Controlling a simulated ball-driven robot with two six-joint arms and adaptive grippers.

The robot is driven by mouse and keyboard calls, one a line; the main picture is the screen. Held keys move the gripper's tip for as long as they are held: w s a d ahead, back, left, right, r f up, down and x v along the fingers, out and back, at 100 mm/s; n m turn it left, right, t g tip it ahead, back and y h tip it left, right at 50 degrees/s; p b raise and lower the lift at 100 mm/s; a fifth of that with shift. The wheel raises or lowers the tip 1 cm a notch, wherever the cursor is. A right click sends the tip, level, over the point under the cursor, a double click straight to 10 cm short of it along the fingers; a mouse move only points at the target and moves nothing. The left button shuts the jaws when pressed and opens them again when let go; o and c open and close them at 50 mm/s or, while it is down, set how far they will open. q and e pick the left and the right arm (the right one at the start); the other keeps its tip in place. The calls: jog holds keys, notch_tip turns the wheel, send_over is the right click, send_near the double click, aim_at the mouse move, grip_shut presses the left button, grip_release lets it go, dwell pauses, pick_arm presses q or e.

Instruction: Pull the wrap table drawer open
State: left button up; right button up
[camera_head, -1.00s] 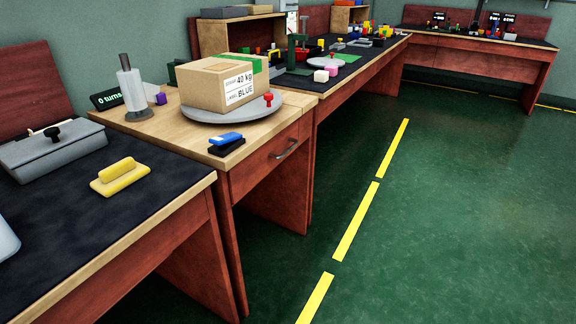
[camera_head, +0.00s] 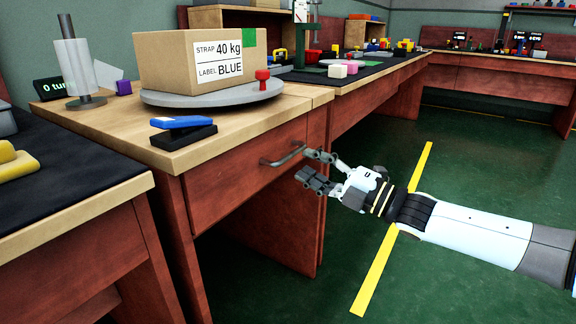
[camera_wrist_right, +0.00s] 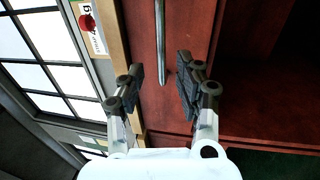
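The wrap table drawer (camera_head: 235,190) is a red-brown front under the light wood top of the wrap table (camera_head: 222,128); it looks shut. Its grey bar handle (camera_head: 283,157) is at the right part of the front. My right gripper (camera_head: 311,170) is open at the handle's right end. In the right wrist view the handle (camera_wrist_right: 160,45) runs between the lines of the two open fingers (camera_wrist_right: 160,88), ahead of and partly level with the tips; I cannot tell whether they touch it. My left gripper is not in view.
On the wrap table stand a cardboard box (camera_head: 195,55) on a grey turntable (camera_head: 215,95), a blue-and-black tool (camera_head: 183,130) and a roll stand (camera_head: 78,65). A dark-topped table (camera_head: 75,180) adjoins at left. The green floor in front is clear.

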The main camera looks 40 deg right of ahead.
aim_at(291, 157)
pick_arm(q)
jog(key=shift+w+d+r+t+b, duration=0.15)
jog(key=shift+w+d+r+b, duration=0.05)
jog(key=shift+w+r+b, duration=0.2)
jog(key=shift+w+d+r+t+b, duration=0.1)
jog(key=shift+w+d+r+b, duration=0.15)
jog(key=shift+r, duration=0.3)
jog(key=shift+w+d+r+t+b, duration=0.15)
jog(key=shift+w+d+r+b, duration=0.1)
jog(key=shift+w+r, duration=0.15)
pick_arm(e)
jog(key=shift+x, duration=2.95)
jog(key=shift+f, duration=0.1)
grip_shut()
